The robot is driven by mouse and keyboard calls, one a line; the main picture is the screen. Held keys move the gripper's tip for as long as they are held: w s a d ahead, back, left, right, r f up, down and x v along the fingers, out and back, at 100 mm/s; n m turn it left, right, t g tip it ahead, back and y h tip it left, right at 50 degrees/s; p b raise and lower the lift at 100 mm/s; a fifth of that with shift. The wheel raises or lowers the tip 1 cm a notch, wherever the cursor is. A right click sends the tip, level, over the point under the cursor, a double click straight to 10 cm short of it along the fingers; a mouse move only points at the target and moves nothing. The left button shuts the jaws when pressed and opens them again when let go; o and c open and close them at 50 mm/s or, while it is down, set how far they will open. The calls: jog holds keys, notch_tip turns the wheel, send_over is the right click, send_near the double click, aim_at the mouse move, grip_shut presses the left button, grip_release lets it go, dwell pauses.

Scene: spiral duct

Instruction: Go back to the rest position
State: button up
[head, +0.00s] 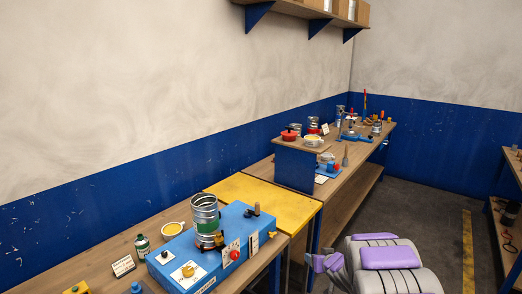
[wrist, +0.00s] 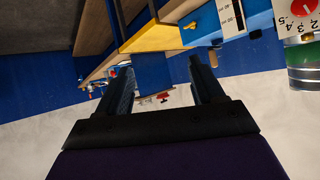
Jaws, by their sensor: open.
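In the wrist view the picture is upside down, and my gripper (wrist: 160,64) is open with its two dark fingers apart. Nothing is between them; the benches and wall show beyond the gap. The ribbed metal duct (head: 205,212) with a green band stands upright on a blue box (head: 215,250) in the head view. The duct (wrist: 304,53) also shows at the right edge of the wrist view, outside the fingers and apart from them. In the head view, purple and white parts of me are at the lower right; the fingers are not clearly visible there.
A wooden bench (head: 105,262) runs along the wall, with a yellow tabletop (head: 262,194) beyond the blue box. A yellow bowl (head: 173,229) and a green bottle (head: 142,246) stand behind the box. A farther bench holds several tools. Grey floor (head: 420,208) is clear at the right.

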jog(key=s+d+r+m+g+h+b, duration=0.1)
jog(key=s+d+r+g+h, duration=0.25)
jog(key=s, duration=0.65)
jog(key=s+d+r+m+g+h+b, duration=0.15)
jog(key=s+r, duration=0.25)
jog(key=s, duration=0.5)
jog(key=s+a+g+y, duration=0.1)
jog(key=s+a+g, duration=0.1)
jog(key=s, duration=0.9)
jog(key=s+a+n+g+y+b, duration=0.1)
jog(key=s+a+g, duration=0.2)
jog(key=s, duration=0.9)
jog(key=s+a+r+g+b, duration=0.1)
jog(key=s+a+g, duration=0.2)
jog(key=s, duration=0.9)
jog(key=a, duration=0.3)
jog(key=shift+s+y, duration=0.25)
jog(key=shift+y, duration=0.15)
